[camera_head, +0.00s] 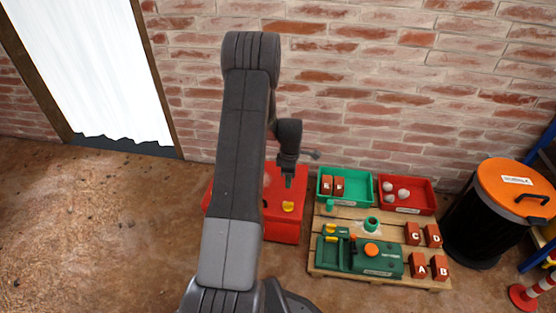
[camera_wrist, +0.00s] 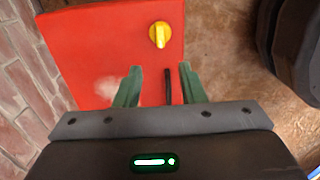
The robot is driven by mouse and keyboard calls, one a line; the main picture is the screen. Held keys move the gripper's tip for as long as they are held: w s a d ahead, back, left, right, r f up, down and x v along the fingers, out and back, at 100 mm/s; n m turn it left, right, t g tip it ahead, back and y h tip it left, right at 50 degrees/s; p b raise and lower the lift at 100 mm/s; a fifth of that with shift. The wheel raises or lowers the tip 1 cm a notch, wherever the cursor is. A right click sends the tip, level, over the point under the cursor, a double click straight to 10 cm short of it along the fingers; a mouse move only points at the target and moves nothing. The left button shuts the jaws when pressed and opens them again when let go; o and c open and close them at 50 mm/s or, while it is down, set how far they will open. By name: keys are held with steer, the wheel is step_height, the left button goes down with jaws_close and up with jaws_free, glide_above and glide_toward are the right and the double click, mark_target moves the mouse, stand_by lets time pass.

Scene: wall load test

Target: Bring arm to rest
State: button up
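My arm rises in the middle of the head view, bends at the top and hangs down toward a red box. My gripper (camera_head: 289,180) is small there, above the red box (camera_head: 283,231). In the wrist view my gripper (camera_wrist: 160,82) has its two green fingers apart, with nothing held between them. The red box (camera_wrist: 95,50) lies beyond them, with a yellow knob (camera_wrist: 159,35) and a dark slot or bar on its face. I cannot tell how far the fingertips are from the box.
A wooden pallet (camera_head: 320,262) to the right bears a green machine (camera_head: 375,258) and several lettered red-brown blocks. A green bin (camera_head: 355,175) and a red bin (camera_head: 425,205) stand behind. An orange-lidded black barrel (camera_head: 470,228) is further right. A brick wall closes the back; left floor is clear.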

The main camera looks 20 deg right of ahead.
mark_target(288, 202)
step_height(288, 202, down, 14)
steer(key=b, duration=0.4)
steer(key=shift+r, duration=0.15)
